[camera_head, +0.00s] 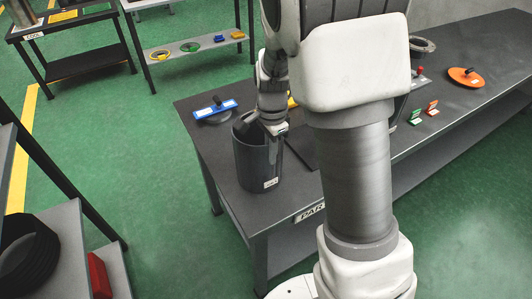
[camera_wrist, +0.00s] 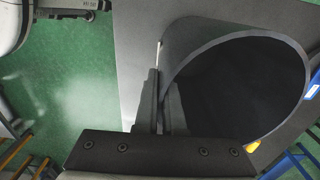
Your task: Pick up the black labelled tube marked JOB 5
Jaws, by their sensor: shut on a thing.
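The black tube (camera_head: 256,165) stands upright on the dark table near its left front corner. A small white label shows low on its side, too small to read. My gripper (camera_head: 270,130) is at the tube's upper rim, on its right side. In the wrist view the tube's round open mouth (camera_wrist: 245,85) fills the right side. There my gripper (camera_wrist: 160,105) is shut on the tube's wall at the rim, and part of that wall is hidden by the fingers. I cannot see a gap under the tube.
A blue-handled tool (camera_head: 214,108) lies just behind the tube. Small green and red blocks (camera_head: 424,112) and an orange disc (camera_head: 466,77) lie farther right on the table (camera_head: 460,115). My arm hides the table's middle. Shelves stand at the left, with green floor between.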

